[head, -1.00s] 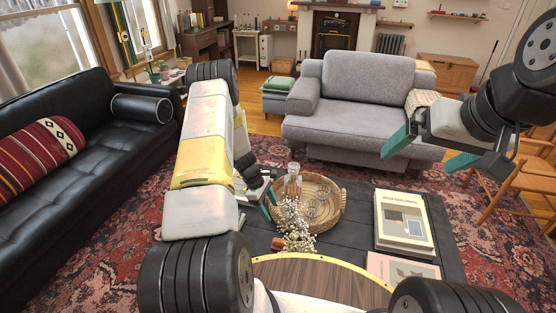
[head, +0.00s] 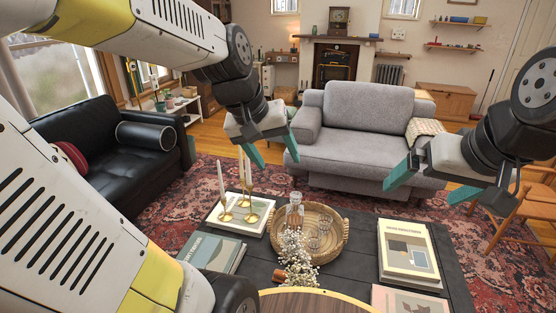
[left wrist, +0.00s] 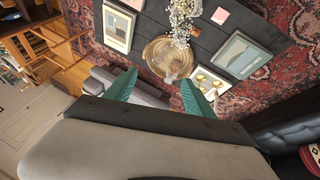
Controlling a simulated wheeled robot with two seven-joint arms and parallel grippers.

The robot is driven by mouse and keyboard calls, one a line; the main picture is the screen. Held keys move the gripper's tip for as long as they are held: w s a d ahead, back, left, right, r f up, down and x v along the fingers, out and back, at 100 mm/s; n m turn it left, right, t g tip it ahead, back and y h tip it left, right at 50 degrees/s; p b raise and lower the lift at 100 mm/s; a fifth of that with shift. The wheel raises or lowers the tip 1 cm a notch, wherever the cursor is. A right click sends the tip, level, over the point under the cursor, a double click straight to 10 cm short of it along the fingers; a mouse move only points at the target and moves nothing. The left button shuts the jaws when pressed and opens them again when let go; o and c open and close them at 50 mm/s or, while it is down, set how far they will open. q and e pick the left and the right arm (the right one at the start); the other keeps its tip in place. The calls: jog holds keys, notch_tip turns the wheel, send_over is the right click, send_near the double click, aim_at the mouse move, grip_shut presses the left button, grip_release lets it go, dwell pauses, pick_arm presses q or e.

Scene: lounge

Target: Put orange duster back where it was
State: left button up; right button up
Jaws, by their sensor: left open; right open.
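I cannot make out an orange duster in either view. My left gripper (head: 273,153) is open and empty, raised above the far side of the coffee table in the head view. Its two green fingers also show apart in the left wrist view (left wrist: 159,80), with nothing between them. My right gripper (head: 428,183) is open and empty, held up at the right in front of the grey sofa. A small orange-brown object (head: 279,275) lies by the white dried flowers; most of it is hidden and I cannot tell what it is.
The dark coffee table (head: 357,262) bears a round wicker tray (head: 340,238) with glassware, brass candlesticks (head: 250,217) on a book, and book stacks (head: 410,255). A grey sofa (head: 350,150) stands behind, a black sofa (head: 88,130) left, a wooden chair (head: 520,205) right.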

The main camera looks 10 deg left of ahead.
pick_arm(q)
jog(key=s+r+m+t, duration=0.1)
jog(key=s+m, duration=0.1)
jog(key=s, duration=0.5)
jog(key=shift+r, duration=0.25)
dwell(0.7)
